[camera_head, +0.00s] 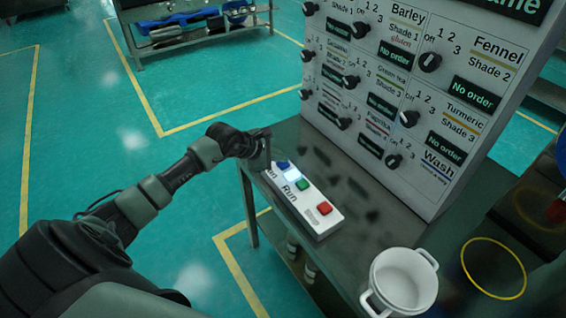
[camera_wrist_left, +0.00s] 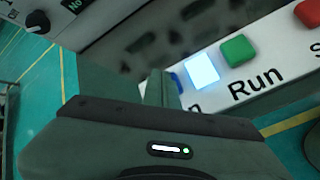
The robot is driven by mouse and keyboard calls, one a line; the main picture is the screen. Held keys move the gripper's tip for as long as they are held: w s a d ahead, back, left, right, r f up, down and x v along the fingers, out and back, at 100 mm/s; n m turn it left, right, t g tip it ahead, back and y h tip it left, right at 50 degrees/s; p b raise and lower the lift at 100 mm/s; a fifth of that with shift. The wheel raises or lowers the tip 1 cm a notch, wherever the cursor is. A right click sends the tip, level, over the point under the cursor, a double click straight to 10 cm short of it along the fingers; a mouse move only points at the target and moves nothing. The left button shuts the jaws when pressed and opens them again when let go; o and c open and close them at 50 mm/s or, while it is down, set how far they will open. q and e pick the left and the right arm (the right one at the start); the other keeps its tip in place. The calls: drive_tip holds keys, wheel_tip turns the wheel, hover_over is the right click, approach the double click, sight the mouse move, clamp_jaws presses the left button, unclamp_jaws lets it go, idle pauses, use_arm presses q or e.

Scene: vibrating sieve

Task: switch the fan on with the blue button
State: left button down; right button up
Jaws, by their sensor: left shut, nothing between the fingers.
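The white button box (camera_head: 330,222) lies on the grey metal table. Its blue button (camera_head: 283,164) is at the far left end, beside my left gripper (camera_head: 264,152). The left gripper is shut and empty, pointing down at that end of the box. In the left wrist view, the blue button (camera_wrist_left: 177,82) shows only partly behind the shut fingers (camera_wrist_left: 158,88); I cannot tell whether they touch it. A square between the blue and green buttons glows pale blue (camera_wrist_left: 202,68). The fan itself is not identifiable. My right gripper is not in view.
A green button (camera_head: 302,185) and a red button (camera_head: 325,208) sit farther along the box. A tall white panel with black knobs (camera_head: 430,62) stands behind it. A white pot (camera_head: 403,280) is at the table's near right.

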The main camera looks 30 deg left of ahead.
sight(280, 164)
use_arm(q)
drive_tip(key=shift+f, duration=0.15)
idle(0.3)
drive_tip(key=shift+r+p, duration=0.45)
drive_tip(key=shift+r, duration=0.5)
drive_tip(key=shift+r+p, duration=1.5)
drive_tip(key=shift+r, duration=1.05)
